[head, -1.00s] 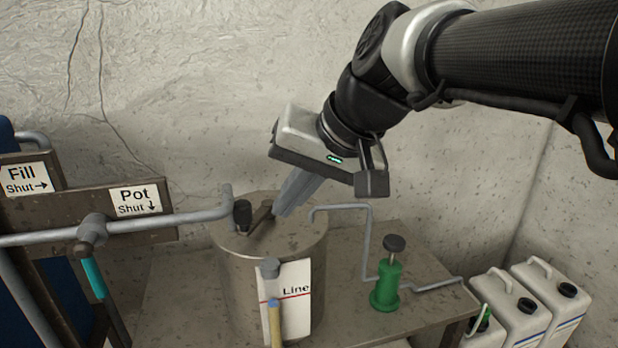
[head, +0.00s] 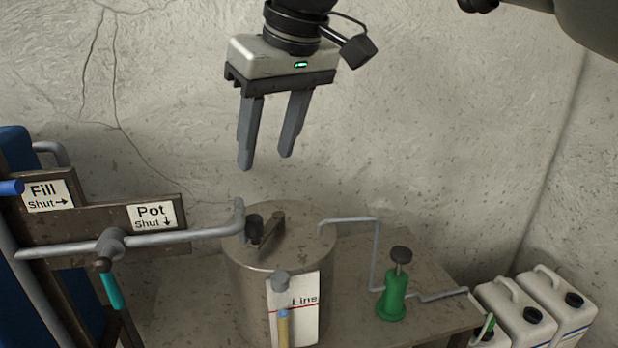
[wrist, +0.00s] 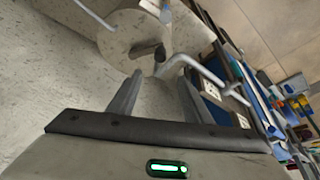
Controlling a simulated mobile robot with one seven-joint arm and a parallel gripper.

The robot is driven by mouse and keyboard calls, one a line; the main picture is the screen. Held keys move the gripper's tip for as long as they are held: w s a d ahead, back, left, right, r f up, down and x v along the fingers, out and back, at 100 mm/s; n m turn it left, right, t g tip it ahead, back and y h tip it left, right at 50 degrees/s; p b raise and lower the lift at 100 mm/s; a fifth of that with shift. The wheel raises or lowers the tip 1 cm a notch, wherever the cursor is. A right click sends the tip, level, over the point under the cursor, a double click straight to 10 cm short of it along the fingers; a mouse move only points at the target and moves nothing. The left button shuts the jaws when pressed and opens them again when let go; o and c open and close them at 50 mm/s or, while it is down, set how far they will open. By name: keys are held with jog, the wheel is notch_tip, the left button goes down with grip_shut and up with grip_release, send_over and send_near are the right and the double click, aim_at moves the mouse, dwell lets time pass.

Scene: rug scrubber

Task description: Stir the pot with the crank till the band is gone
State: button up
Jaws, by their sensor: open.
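The metal pot (head: 248,280) stands on the bench, with a crank (head: 266,229) on its lid. The crank has a flat arm and a black knob (head: 254,227) at its left end. On the pot's front, a white plate (head: 309,315) carries a red mark labelled "Line", beside a sight tube (head: 283,326) with a yellowish lower part and a small blue part above it. My gripper (head: 266,162) is open and empty, fingers down, above the pot and apart from the crank. The wrist view shows the pot (wrist: 117,42) and the black knob (wrist: 160,54) beyond my open fingers.
A pipe (head: 190,236) with a teal-handled valve (head: 112,290) runs to the pot from the left, near "Fill" and "Pot" signs (head: 153,216). A green hand pump (head: 393,294) stands right of the pot, joined by a thin pipe (head: 374,255). White jugs (head: 565,300) stand at far right.

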aim_at(253, 217)
jog(key=b+x, duration=0.1)
jog(key=x, duration=1.6)
jog(key=shift+r, duration=0.1)
grip_shut()
